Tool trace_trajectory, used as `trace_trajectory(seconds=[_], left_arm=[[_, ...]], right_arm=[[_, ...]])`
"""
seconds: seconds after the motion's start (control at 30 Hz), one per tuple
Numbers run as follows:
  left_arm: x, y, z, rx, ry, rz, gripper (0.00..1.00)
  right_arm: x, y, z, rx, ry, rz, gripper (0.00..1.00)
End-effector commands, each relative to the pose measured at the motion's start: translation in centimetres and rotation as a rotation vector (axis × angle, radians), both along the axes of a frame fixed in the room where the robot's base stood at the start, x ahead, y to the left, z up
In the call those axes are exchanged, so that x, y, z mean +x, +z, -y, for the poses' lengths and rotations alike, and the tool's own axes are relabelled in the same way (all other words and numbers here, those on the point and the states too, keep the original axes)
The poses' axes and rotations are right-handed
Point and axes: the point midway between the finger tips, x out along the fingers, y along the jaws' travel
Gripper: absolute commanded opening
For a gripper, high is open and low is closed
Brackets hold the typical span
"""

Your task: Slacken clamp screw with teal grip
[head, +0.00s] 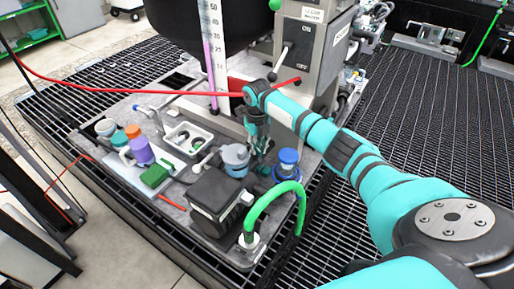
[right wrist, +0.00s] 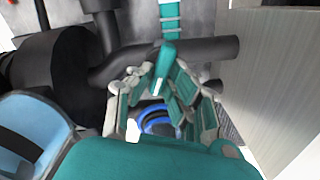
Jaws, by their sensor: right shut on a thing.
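My right gripper (head: 259,158) reaches down between the blue-grey round part and the blue-topped valve on the bench. In the right wrist view its fingers (right wrist: 160,92) are closed in around a slim teal grip (right wrist: 164,62), which lies between them. A teal ribbed piece (right wrist: 170,18) shows above it, in front of dark pipes. In the head view the fingers and my teal arm hide the grip and the screw. My left gripper is in neither view.
A blue-topped valve (head: 287,163), a blue-grey round part (head: 235,158), a black box (head: 217,198) and a green hose (head: 270,203) crowd the gripper. A red hose (head: 130,92) crosses behind. A grey cabinet (head: 310,45) stands at the back. Coloured bottles (head: 142,150) stand left.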

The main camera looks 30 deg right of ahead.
Motion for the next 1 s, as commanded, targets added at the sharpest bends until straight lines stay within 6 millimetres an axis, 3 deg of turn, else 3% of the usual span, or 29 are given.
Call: trace_trajectory(seconds=[0.17,0.2,0.37,0.7,0.87,1.0], left_arm=[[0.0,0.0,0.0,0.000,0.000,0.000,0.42],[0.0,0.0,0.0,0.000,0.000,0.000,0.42],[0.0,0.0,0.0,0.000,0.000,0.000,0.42],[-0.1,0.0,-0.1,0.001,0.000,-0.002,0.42],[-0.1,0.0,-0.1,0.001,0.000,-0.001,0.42],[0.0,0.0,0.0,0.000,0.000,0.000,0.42]], right_arm=[[0.1,0.2,0.1,0.000,-0.001,0.004,0.00],[0.1,0.2,0.1,0.000,-0.001,0.004,0.19],[0.1,0.1,0.0,0.000,-0.002,0.003,0.38],[0.1,0.7,0.0,0.000,-0.001,0.003,0.38],[0.1,3.2,0.0,-0.001,0.000,0.006,0.38],[0.2,6.4,0.1,-0.001,-0.001,0.006,0.38]])
